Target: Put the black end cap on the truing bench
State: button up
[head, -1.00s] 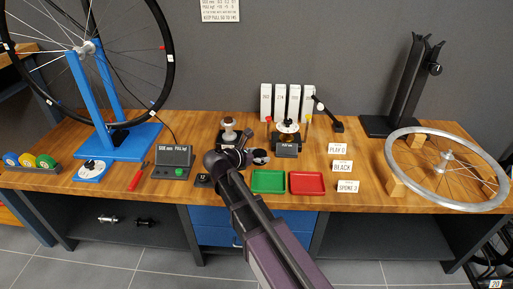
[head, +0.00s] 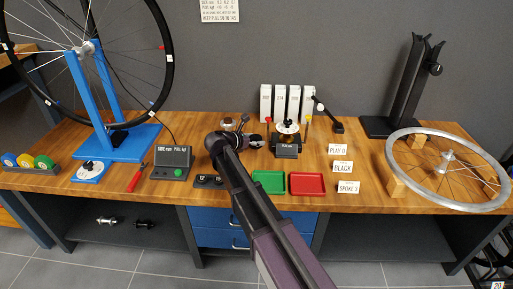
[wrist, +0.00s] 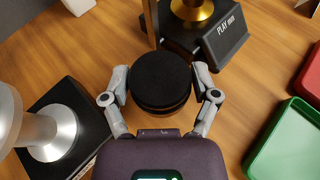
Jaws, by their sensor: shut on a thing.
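The black end cap (wrist: 160,78) is a round, dark disc with a flat top, held between the two grey fingers of my gripper (wrist: 161,92) in the wrist view. In the head view my gripper (head: 256,142) is over the middle of the wooden truing bench (head: 365,150), left of the dark PLAY gauge. The cap is hard to make out there. I cannot tell whether its underside touches the wood.
The PLAY gauge (head: 287,150) stands close by; its base is at the top of the wrist view. A silver-topped stand on a black base (wrist: 62,130) is at left. Green (head: 268,182) and red (head: 307,184) trays lie at the front. A BLACK card (head: 342,167) stands right.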

aim_at(256, 153)
jog(key=shift+f, duration=0.1)
jog(key=shift+f+b, duration=1.7)
jog(key=shift+b, duration=0.1)
jog(key=shift+f, duration=0.15)
jog(key=o, duration=0.8)
jog(key=shift+c, duration=0.2)
jog(key=shift+r, duration=0.3)
jog(key=p+v, duration=0.4)
jog(key=v, duration=0.6)
jog(key=shift+s+a+r, duration=0.1)
jog(key=shift+s+a, duration=0.1)
jog(key=shift+s+a+r+p, duration=0.2)
jog(key=shift+s+a+p, duration=0.15)
jog(key=shift+s+a, duration=0.15)
